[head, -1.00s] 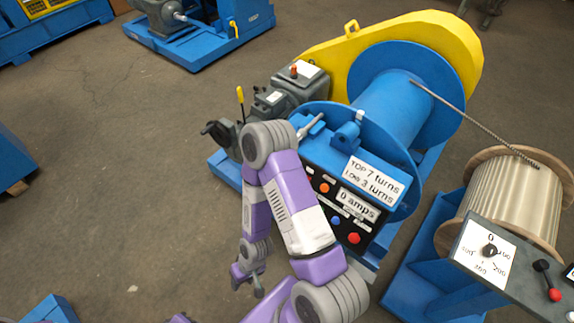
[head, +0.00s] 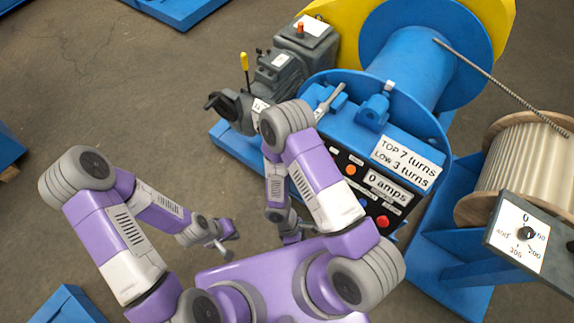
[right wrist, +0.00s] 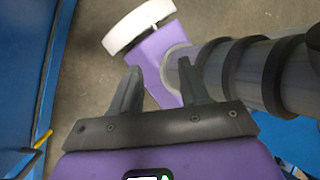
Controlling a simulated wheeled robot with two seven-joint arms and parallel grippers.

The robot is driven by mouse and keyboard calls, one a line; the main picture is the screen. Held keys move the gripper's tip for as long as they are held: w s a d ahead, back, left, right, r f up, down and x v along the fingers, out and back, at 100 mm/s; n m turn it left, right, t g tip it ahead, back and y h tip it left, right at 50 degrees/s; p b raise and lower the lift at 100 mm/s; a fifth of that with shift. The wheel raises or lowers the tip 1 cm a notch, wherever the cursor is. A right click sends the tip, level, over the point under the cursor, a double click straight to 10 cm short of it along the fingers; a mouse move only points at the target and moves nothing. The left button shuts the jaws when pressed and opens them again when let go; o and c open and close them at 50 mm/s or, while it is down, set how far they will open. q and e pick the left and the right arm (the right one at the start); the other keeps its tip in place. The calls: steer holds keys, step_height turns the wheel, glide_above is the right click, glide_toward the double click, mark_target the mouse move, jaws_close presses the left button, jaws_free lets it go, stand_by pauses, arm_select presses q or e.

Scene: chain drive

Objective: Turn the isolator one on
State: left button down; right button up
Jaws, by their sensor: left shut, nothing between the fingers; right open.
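The control panel (head: 347,172) on the front of the blue winch has an orange button, a blue button, a red button and a "0 amps" label. Part of its left side is hidden behind my right arm. I cannot make out which control is isolator one. My left gripper (head: 224,244) is shut and empty, low over the floor to the left of the panel. My right gripper (head: 292,236) is small and partly hidden behind my arm, below the panel's left side. In the right wrist view its two fingers (right wrist: 158,68) stand apart with nothing held, my own arm beyond them.
The blue winch drum (head: 405,60) has a yellow guard (head: 338,22) behind it. A grey motor with a yellow-handled lever (head: 244,63) is at its left. A cable reel (head: 525,165) and a dial box (head: 500,250) stand at right.

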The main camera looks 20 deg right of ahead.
steer(key=w+d+f+n+t+h+b, duration=0.2)
steer(key=w+d+n+t+h, duration=0.35)
steer(key=d+n+h, duration=0.35)
steer(key=w+a+r+n+t+y+b, duration=0.1)
steer(key=w+a+r+n+t+y, duration=0.15)
steer(key=w+a+n+t, duration=0.45)
steer(key=w+a+r+n+t+y+b, duration=0.1)
steer(key=w+a+r+n+t, duration=0.2)
steer(key=w+n+t, duration=0.65)
arm_select(q)
steer(key=f, duration=0.5)
steer(key=shift+w+d+f, duration=0.15)
steer(key=shift+d, duration=0.05)
arm_select(e)
steer(key=w+d+m, duration=0.1)
steer(key=w+d, duration=0.2)
steer(key=w, duration=0.4)
steer(key=shift+w+d, duration=0.3)
steer(key=shift+d, duration=0.1)
steer(key=shift+c, duration=0.2)
arm_select(q)
steer(key=shift+b, duration=0.3)
arm_select(e)
jaws_close()
